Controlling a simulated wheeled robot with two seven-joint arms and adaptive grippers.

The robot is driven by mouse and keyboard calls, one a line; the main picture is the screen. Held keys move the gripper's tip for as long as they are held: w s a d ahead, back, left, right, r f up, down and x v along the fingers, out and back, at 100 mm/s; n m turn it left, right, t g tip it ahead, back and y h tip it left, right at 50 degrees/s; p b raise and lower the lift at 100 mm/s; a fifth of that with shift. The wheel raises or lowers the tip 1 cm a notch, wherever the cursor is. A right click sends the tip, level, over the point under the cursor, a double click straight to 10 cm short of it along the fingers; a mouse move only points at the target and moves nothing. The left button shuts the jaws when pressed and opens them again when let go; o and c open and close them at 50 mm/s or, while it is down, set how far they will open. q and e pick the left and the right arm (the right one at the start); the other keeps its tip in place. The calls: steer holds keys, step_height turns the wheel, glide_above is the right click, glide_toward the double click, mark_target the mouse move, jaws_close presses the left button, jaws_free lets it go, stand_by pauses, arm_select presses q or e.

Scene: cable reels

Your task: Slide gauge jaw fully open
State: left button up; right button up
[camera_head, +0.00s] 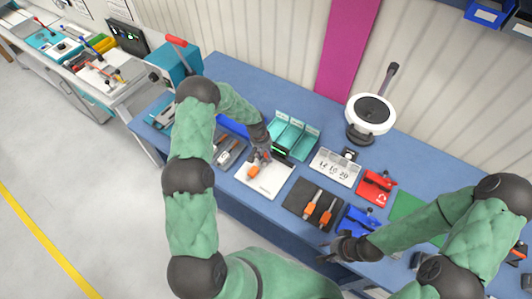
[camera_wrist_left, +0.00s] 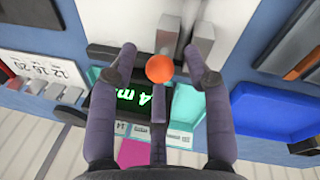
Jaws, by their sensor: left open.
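The gauge has a dark box with a lit green readout (camera_wrist_left: 122,102), which also shows in the head view (camera_head: 279,150). Two grey jaw blocks stand on it in the left wrist view, one at centre (camera_wrist_left: 168,22) and one to its right (camera_wrist_left: 204,32), with a gap between them. An orange round knob (camera_wrist_left: 160,68) lies between my left gripper's (camera_wrist_left: 162,64) open fingers, with clear space on both sides. In the head view my left gripper (camera_head: 262,153) is low over the gauge and partly hides it. My right gripper (camera_head: 324,251) looks open and empty by the front table edge.
A blue tray (camera_wrist_left: 275,118) shows in the wrist view.

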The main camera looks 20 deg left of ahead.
arm_select(q)
jaws_close()
steer(key=d, duration=0.1)
steer(key=d+b, duration=0.1)
steer(key=d, duration=0.2)
steer(key=shift+s+f+b, duration=0.1)
steer(key=shift+s+b, duration=0.15)
steer(key=shift+b, duration=0.1)
steer(key=shift+d, duration=0.35)
steer(key=shift+s+a, duration=0.1)
steer(key=shift+c, duration=0.7)
jaws_free()
steer(key=shift+o, duration=0.7)
steer(key=shift+d, duration=0.2)
steer(key=shift+a, duration=0.1)
